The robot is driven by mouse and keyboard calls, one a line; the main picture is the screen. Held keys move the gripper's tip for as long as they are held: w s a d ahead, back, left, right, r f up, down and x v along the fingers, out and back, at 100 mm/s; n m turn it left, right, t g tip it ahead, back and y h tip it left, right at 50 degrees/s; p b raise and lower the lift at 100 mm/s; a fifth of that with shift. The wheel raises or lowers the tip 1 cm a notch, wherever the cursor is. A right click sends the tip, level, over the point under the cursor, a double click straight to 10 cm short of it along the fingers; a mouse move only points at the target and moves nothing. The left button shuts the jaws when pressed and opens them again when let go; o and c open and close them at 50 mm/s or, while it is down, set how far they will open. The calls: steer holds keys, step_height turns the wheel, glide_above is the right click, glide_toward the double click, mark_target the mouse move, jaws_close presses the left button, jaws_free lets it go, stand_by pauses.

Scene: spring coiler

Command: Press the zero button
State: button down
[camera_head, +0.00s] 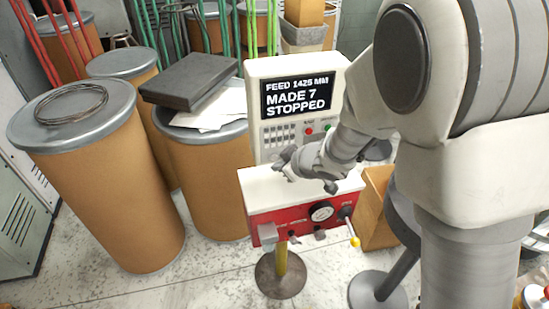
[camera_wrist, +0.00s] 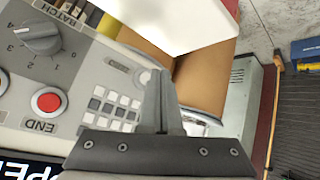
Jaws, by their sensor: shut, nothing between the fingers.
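The control panel (camera_head: 300,75) has a display reading FEED 1425 MM, MADE 7, STOPPED. In the wrist view the panel (camera_wrist: 85,70) appears rotated, with a pale keypad (camera_wrist: 112,105), a red END button (camera_wrist: 48,102) and a dial (camera_wrist: 40,36) numbered 0 to 4. My gripper (camera_head: 284,160) is shut and empty in front of the panel's lower part. In the wrist view my gripper (camera_wrist: 160,75) partly hides the keypad's edge; contact cannot be told.
A red and white box (camera_head: 290,203) with a gauge and yellow-knobbed lever stands below the panel on a post. Brown drums (camera_head: 110,180) crowd the left, one with a wire coil (camera_head: 72,104) on top. A dark flat case (camera_head: 190,80) lies on another drum.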

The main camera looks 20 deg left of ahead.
steer(key=shift+w, duration=0.15)
steer(key=shift+w+a, duration=0.2)
steer(key=shift+w, duration=0.05)
steer(key=shift+w+a+p, duration=0.2)
steer(key=shift+w+p, duration=0.1)
steer(key=shift+p, duration=0.15)
stand_by(0.7)
stand_by(0.4)
steer(key=shift+s+d, duration=0.35)
steer(key=shift+s, duration=0.35)
steer(key=shift+s+d+b, duration=0.3)
steer(key=shift+s+d, duration=0.15)
steer(key=shift+s, duration=0.25)
steer(key=shift+s+d+b, duration=0.3)
steer(key=shift+s+d, duration=0.15)
steer(key=shift+s, duration=0.3)
steer(key=shift+s+d+b, duration=0.3)
steer(key=shift+s+d, duration=0.15)
steer(key=shift+s, duration=0.25)
steer(key=shift+w+r, duration=0.1)
